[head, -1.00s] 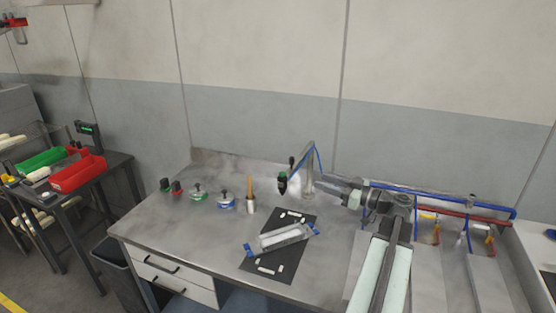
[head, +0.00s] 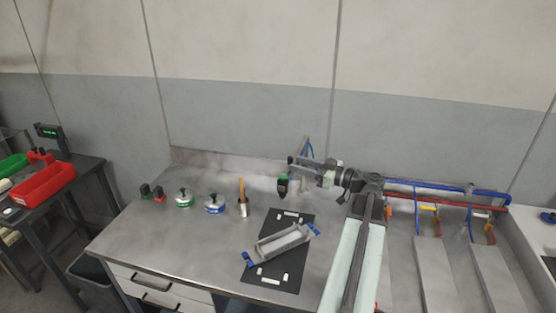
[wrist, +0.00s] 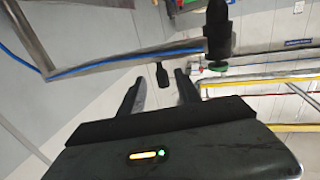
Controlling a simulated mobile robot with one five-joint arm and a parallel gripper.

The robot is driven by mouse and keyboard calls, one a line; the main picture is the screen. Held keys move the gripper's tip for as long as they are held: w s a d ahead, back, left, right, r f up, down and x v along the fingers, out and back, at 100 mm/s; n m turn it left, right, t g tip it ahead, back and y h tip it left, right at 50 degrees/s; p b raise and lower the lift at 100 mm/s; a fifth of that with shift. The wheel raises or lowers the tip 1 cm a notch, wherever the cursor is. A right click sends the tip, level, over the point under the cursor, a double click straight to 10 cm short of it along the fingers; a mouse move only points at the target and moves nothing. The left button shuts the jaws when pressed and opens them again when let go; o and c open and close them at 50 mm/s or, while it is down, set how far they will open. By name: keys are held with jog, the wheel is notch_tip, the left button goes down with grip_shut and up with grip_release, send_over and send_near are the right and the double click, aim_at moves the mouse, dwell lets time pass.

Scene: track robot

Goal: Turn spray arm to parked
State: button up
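The spray arm is a grey tube with a blue hose on a post (head: 304,150) at the back of the counter; in the wrist view the spray arm (wrist: 120,62) crosses the upper left. Its black spray head (head: 282,188) with a green ring hangs at its end and shows in the wrist view (wrist: 218,35). My gripper (head: 297,161) is beside the spray arm, pointing left. In the wrist view my gripper (wrist: 159,76) is open, with a black handle (wrist: 162,75) seen between the fingertips. I cannot tell whether they touch it.
The counter (head: 180,240) holds a black mat (head: 290,273) with a grey tray (head: 280,243), a brush (head: 242,195) and several small knobbed pieces. Blue and red pipes (head: 450,198) run along the right. A side table with a red bin (head: 42,185) stands left.

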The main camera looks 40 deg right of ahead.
jog(key=x, duration=0.7)
jog(key=shift+a, duration=0.15)
grip_shut()
dwell(1.1)
